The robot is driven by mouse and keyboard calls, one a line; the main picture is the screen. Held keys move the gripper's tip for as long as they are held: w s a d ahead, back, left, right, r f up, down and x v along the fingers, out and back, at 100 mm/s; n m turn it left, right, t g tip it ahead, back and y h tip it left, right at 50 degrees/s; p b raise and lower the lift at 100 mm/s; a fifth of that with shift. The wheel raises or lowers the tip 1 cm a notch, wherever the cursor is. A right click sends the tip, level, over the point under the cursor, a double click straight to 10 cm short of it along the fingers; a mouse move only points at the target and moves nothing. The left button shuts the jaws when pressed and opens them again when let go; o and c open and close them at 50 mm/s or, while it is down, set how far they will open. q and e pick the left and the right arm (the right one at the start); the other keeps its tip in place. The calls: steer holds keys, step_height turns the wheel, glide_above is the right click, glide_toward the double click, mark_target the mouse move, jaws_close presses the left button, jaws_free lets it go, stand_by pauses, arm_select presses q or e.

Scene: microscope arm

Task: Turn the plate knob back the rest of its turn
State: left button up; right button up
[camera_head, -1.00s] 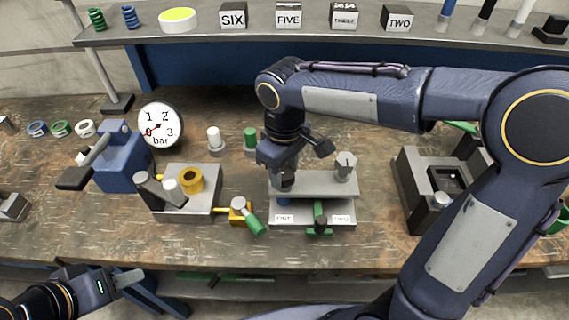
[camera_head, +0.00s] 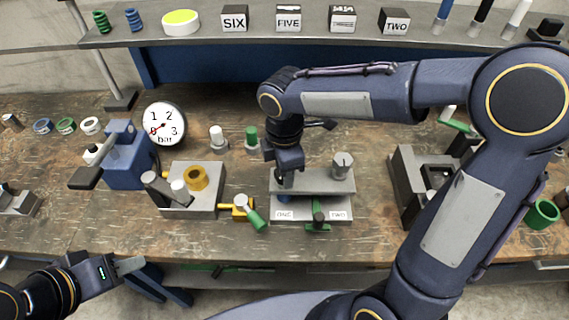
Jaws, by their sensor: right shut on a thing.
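A grey plate block (camera_head: 313,181) stands on the bench in the middle, above a base with labels ONE and TWO. A grey knob (camera_head: 343,165) stands upright at the plate's right end. My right gripper (camera_head: 285,178) reaches down at the plate's left end. It is shut on the plate knob there, which is mostly hidden by the jaws. A green-handled lever (camera_head: 318,218) sits at the front of the base, between the labels. My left gripper (camera_head: 130,266) is low at the left, in front of the bench edge, away from the plate; its jaw opening is unclear.
A grey block with a yellow ring (camera_head: 197,178) and a green-handled yellow valve (camera_head: 240,208) stand left of the plate. A dark grey fixture (camera_head: 405,180) stands to the right. A gauge (camera_head: 165,124) and white and green pegs stand behind.

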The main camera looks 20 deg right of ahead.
steer(key=n+p, duration=0.2)
steer(key=n, duration=0.3)
steer(key=shift+s+f, duration=0.1)
steer(key=shift+s, duration=0.05)
steer(key=shift+n, duration=0.3)
stand_by(0.3)
steer(key=o, duration=1)
step_height(320, 180, up, 8)
steer(key=shift+f, duration=0.1)
